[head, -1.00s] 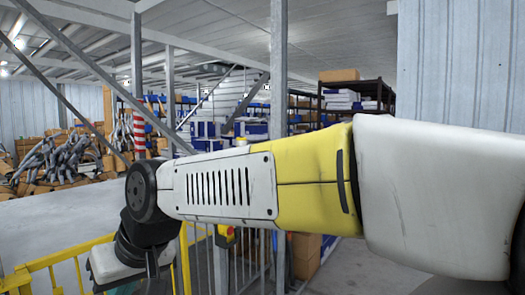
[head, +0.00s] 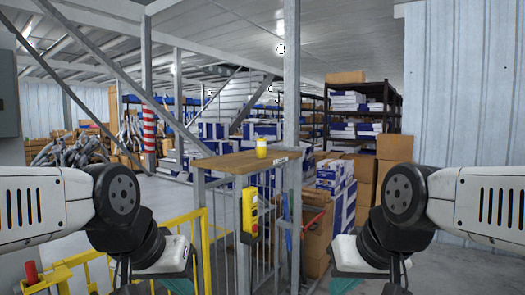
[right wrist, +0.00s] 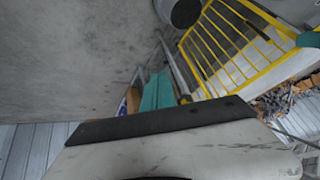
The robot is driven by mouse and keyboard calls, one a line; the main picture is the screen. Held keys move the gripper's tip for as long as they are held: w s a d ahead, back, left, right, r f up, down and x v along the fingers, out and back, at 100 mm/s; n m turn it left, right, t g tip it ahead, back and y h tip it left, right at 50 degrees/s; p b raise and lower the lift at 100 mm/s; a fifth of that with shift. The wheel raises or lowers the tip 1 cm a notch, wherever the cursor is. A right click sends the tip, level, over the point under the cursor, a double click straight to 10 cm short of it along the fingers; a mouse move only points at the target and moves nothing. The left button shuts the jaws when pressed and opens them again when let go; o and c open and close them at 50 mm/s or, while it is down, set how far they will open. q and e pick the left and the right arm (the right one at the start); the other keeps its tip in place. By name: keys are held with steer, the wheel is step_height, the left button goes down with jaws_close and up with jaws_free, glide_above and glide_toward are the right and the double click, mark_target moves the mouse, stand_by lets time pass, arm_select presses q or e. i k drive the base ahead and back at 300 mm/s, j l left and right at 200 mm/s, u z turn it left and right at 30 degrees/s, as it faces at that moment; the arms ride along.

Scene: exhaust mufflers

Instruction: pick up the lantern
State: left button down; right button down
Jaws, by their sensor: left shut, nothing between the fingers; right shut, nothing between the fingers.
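A small yellow lantern-like object (head: 261,147) with a paler band stands upright on a wooden tabletop (head: 222,164) in the middle of the head view. Its fine detail is too small to tell. My left gripper (head: 180,286) is at the bottom edge, left of the table, well below and apart from the object. My right gripper (head: 346,286) is at the bottom edge, right of the table, also apart from it. Only teal parts near the wrists show; the fingertips are cut off. Both are shut and empty. The right wrist view does not show the lantern.
A yellow railing (head: 185,222) stands at the front left. A yellow control box (head: 250,212) hangs on the table's front. A metal post (head: 291,100) rises close behind the table. Cartons (head: 336,172) stack to the right. The tabletop around the lantern looks clear.

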mark_target(261, 143)
steer(key=i+l+u, duration=0.25)
steer(key=u, duration=0.2)
steer(key=i+l+u, duration=0.2)
steer(key=u, duration=0.25)
